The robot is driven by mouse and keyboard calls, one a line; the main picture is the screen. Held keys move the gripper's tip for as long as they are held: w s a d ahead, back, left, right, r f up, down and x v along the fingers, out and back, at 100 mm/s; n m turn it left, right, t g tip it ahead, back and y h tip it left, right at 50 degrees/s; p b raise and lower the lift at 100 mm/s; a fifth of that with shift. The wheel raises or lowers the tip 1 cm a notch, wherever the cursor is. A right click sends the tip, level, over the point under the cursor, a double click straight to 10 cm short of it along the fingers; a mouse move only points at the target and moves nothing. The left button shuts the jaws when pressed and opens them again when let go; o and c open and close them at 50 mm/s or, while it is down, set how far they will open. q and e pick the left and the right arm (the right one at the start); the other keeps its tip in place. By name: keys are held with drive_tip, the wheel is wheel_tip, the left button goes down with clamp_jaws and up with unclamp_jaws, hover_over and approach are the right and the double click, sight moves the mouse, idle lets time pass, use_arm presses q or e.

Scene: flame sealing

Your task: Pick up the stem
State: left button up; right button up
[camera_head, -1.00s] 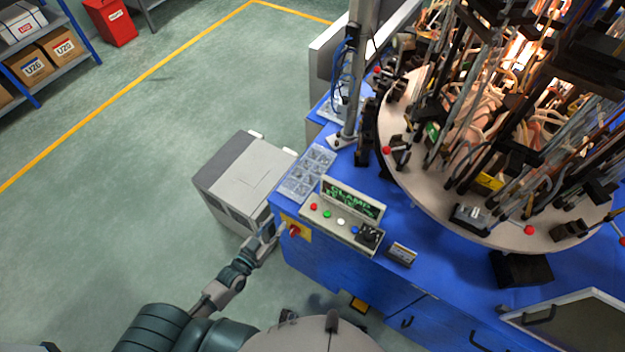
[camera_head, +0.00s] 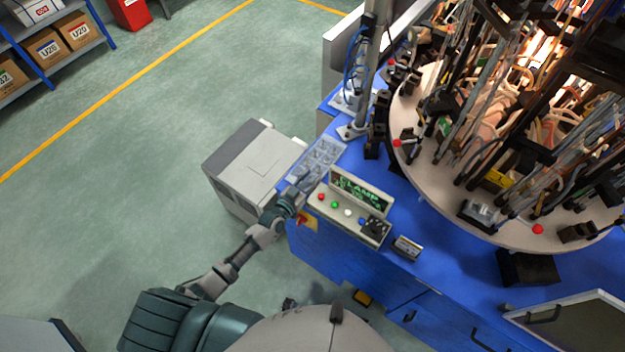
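My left arm comes in from the lower left. Its gripper (camera_head: 298,190) is over the near end of a clear compartment tray (camera_head: 322,156) on the blue machine's left edge. The tray has several compartments with small clear pieces in them. They are too small to tell which is a stem. The gripper fingers are small and blurred against the tray, so I cannot tell whether they are open or shut. My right gripper is not in view.
A control box (camera_head: 347,211) with coloured buttons and a display stands right of the gripper. A grey cabinet (camera_head: 250,170) stands left of the machine. A round turntable (camera_head: 425,185) crowded with rods and burners fills the right. The floor at left is clear.

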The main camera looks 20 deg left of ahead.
use_arm(q)
drive_tip(key=shift+w+d+f, duration=0.1)
drive_tip(key=shift+w+f, duration=0.05)
drive_tip(key=shift+w, duration=0.4)
drive_tip(key=shift+a, duration=0.3)
clamp_jaws()
drive_tip(key=shift+d, duration=0.25)
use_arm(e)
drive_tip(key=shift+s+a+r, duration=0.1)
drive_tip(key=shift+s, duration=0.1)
